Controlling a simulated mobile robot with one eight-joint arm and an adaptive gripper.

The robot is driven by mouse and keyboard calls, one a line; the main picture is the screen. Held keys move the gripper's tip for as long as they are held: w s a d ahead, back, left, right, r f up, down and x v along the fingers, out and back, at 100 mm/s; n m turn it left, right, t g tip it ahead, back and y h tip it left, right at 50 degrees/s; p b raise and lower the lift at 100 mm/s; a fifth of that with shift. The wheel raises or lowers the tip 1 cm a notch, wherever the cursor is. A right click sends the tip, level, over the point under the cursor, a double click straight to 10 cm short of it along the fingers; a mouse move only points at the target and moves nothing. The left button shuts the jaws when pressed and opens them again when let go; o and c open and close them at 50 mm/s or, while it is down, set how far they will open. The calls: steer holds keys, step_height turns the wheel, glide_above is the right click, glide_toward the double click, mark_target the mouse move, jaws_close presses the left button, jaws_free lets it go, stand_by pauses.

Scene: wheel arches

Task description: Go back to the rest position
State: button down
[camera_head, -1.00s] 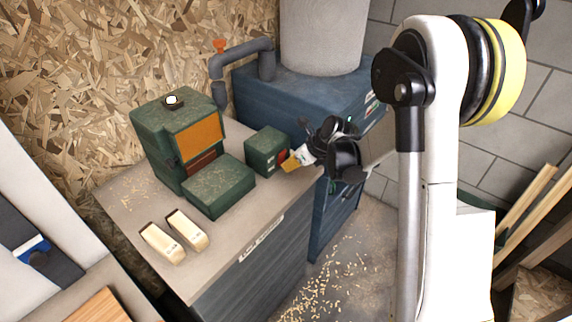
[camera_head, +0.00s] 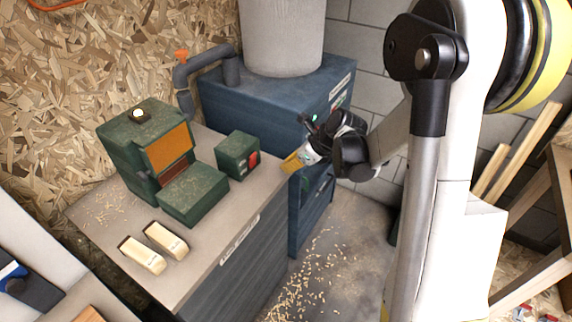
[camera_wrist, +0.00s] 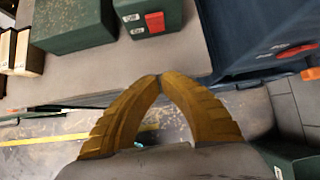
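My gripper (camera_head: 290,163) is at the right edge of the grey bench top (camera_head: 215,232), to the right of the small green box with a red switch (camera_head: 238,155) and apart from it. In the wrist view its two yellow fingers (camera_wrist: 160,77) meet at their tips with nothing between them. The small green box also shows in the wrist view (camera_wrist: 140,30), beyond the fingertips. My arm reaches in from the right in the head view.
A green machine with an orange panel (camera_head: 150,150) and two cream blocks (camera_head: 152,247) stand on the bench. A blue cabinet (camera_head: 270,105) with a grey drum is behind. Wood shavings (camera_head: 310,270) lie on the open floor in front.

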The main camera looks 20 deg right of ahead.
steer(key=shift+r, duration=0.1)
steer(key=s+a+r+n+h, duration=0.1)
steer(key=s+a+r+n, duration=0.1)
steer(key=s+r+n, duration=0.2)
steer(key=s+a+r+n+h, duration=0.2)
steer(key=s+r+n, duration=0.3)
steer(key=s+n, duration=0.6)
steer(key=s+a+r+n+t+h, duration=0.1)
steer(key=s+r+n, duration=0.3)
steer(key=n, duration=0.9)
steer(key=shift+s+a+r+n, duration=0.35)
steer(key=shift+s+a, duration=0.25)
steer(key=shift+s, duration=1.3)
